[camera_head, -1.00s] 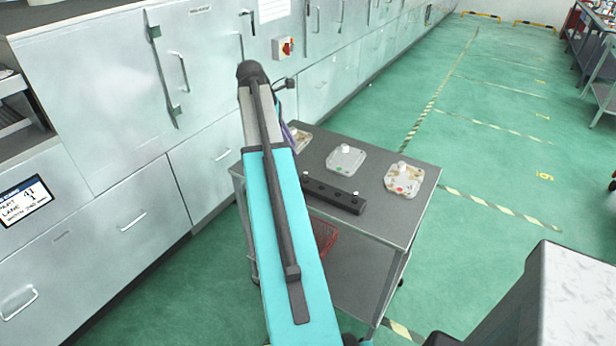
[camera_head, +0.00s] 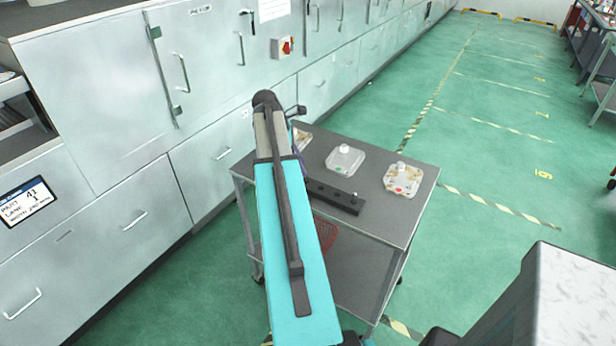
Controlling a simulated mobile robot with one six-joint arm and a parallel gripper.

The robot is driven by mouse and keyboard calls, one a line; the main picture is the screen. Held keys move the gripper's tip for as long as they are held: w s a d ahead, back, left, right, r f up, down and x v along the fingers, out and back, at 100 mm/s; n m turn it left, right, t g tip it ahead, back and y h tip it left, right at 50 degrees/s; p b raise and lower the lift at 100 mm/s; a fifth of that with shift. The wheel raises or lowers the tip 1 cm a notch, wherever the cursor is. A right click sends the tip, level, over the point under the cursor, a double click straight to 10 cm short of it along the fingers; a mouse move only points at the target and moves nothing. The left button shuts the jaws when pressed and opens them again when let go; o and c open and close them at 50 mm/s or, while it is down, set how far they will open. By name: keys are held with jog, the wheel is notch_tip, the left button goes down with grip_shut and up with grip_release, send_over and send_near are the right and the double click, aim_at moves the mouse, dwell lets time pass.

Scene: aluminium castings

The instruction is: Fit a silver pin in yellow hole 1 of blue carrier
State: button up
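Three pale cast carriers stand on the grey cart: a right carrier (camera_head: 403,181) with a red mark, a middle carrier (camera_head: 345,159), and a left carrier (camera_head: 303,139) partly hidden by my arm. Each of the first two has a white knob on top. I cannot tell which is the blue carrier, and no yellow hole can be made out. A dark block with holes (camera_head: 334,195) lies in front of them, its left end behind my arm. A small silver pin (camera_head: 355,195) stands at its right end. My gripper is hidden behind my arm.
The cart's grey top (camera_head: 385,222) is bare at its front right. A red basket (camera_head: 327,238) shows on the lower shelf, partly behind my arm. Grey cabinets (camera_head: 215,130) line the left side. Green floor is open to the right of the cart.

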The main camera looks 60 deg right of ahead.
aim_at(306, 180)
jog(key=shift+f, duration=0.1)
dwell(0.3)
jog(key=shift+p+x, duration=0.8)
jog(key=shift+x, duration=0.4)
jog(key=shift+p+x, duration=0.3)
jog(key=shift+x, duration=1.05)
jog(key=shift+w+d, duration=0.15)
grip_shut()
